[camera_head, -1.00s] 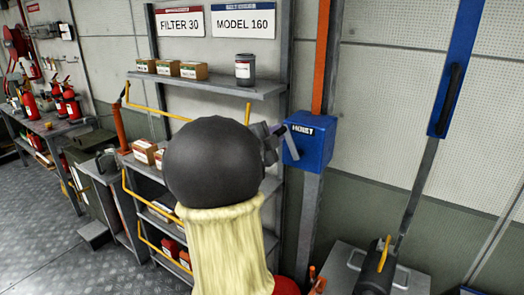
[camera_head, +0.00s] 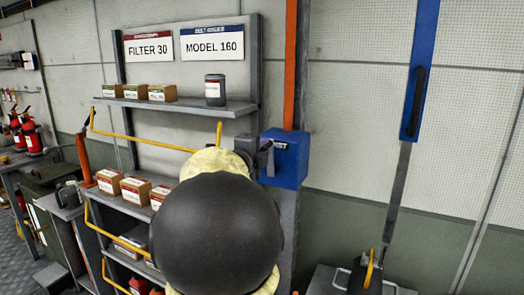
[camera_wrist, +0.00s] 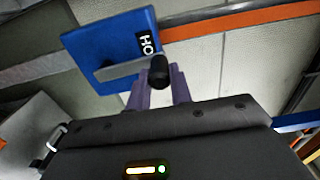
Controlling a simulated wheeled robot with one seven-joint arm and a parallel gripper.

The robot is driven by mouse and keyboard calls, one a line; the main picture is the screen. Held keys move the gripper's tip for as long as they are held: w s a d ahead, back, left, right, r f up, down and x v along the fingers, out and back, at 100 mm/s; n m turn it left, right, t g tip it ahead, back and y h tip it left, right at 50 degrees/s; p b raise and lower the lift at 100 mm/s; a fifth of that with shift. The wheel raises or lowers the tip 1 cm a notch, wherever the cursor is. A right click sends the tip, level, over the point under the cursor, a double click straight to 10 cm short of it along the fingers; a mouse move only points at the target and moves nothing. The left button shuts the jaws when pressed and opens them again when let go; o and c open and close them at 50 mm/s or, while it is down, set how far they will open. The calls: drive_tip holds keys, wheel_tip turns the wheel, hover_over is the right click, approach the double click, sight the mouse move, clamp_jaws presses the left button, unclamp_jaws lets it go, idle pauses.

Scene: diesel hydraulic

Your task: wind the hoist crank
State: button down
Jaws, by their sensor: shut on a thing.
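The blue hoist box (camera_head: 290,158) is fixed to an upright post at the right end of the shelving. In the wrist view, the box (camera_wrist: 112,42) shows part of its "HO…" label, a flat grey crank arm (camera_wrist: 125,65) and a black crank handle (camera_wrist: 159,72) at the arm's end. My gripper (camera_wrist: 160,85) has its two purple-grey fingers on either side of the handle, shut on it. In the head view, my gripper (camera_head: 262,155) is at the box's left side. It and my arm hide most of the crank there.
A shelf (camera_head: 180,106) with small boxes and a dark canister (camera_head: 214,90) is left of the hoist. Yellow rails (camera_head: 145,138) run along the shelving. An orange strip rises above the box. A blue panel with a black handle (camera_head: 418,90) is on the right.

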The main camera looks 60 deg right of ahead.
drive_tip(key=shift+s+d, duration=0.1)
drive_tip(key=shift+s, duration=0.25)
drive_tip(key=c, duration=1.3)
unclamp_jaws()
drive_tip(key=shift+s+r, duration=0.1)
drive_tip(key=shift+s, duration=0.05)
drive_tip(key=shift+o, duration=0.2)
drive_tip(key=shift+w, duration=0.3)
drive_tip(key=shift+a, duration=0.55)
drive_tip(key=s+a, duration=0.2)
drive_tip(key=a, duration=1.4)
drive_tip(key=shift+s+a+b, duration=0.15)
drive_tip(key=shift+s+b, duration=0.2)
